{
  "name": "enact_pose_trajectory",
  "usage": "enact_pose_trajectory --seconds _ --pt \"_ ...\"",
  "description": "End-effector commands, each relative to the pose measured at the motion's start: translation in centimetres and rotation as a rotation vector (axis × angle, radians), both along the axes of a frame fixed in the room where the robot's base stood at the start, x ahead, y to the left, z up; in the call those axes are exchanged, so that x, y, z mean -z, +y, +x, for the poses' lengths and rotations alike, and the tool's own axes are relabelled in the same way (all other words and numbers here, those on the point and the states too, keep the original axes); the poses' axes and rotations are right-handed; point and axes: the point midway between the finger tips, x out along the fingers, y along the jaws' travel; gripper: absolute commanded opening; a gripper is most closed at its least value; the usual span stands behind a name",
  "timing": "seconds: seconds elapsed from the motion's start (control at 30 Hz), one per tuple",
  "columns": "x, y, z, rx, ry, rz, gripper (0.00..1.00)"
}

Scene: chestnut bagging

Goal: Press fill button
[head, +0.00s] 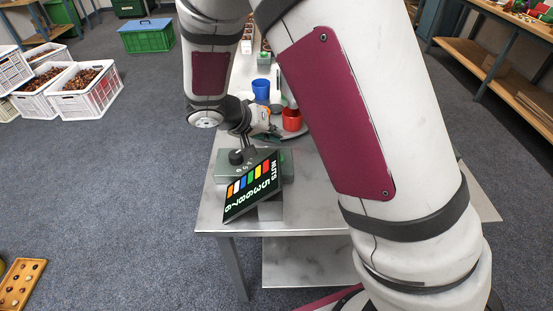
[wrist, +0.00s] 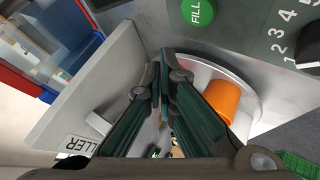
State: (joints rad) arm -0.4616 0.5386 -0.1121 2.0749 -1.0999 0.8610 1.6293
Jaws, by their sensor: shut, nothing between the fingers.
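The green round FILL button (wrist: 197,12) shows at the top edge of the wrist view, on a dark green-grey panel (wrist: 240,20). My gripper (wrist: 162,58) is shut and empty, its fingers side by side, with their tips a little below and left of the button in that view. The tips look apart from the button, though their exact distance is unclear. In the head view my gripper (head: 247,143) is small and partly hidden, just above the machine's panel (head: 205,165). I cannot make out the button there.
A black knob (wrist: 308,45) with numbers sits right of the button. An orange cup (wrist: 223,98) stands on a round metal plate (wrist: 255,78). A tilted NUTS display (head: 252,187) stands at the table's (head: 215,215) front. Blue (head: 261,88) and red cups (head: 291,120) stand behind.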

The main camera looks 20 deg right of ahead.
Motion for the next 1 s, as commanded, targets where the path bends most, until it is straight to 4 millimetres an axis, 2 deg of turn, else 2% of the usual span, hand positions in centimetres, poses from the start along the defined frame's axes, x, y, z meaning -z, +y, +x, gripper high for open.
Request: enact_pose_trajectory --seconds 0.1,0.33,1.0 --pt "1.8 0.0 0.1 0.0 0.001 0.0 0.0" --pt "3.6 0.0 0.1 0.0 -0.001 0.001 0.0" --pt "4.0 0.0 0.0 0.0 -0.001 0.001 0.0"
